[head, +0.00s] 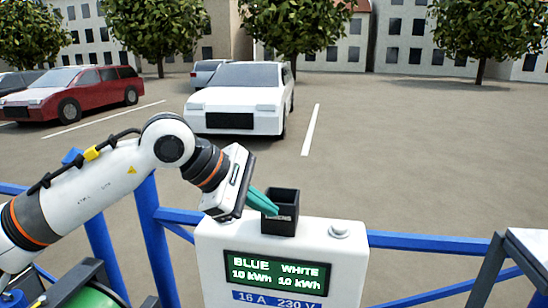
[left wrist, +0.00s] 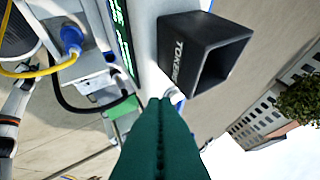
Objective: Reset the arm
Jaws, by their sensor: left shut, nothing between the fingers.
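My left arm comes in from the left in the head view. Its left gripper (head: 270,206) has teal fingers, shut with nothing between them. They also fill the lower middle of the left wrist view (left wrist: 160,104). A black open-topped token box (head: 282,212) stands on the white charging post (head: 212,262). The fingertips are close beside the box and overlap its left part in the head view. The left wrist view shows the box (left wrist: 202,52) beyond the fingertips, its opening appearing empty. My right gripper is not in view.
The post has a green display (head: 277,270) reading BLUE and WHITE, and a small round knob (head: 339,230). Blue railings (head: 430,242) run beside it. The left wrist view shows a blue plug (left wrist: 71,38) with a yellow cable. Parked cars stand far beyond.

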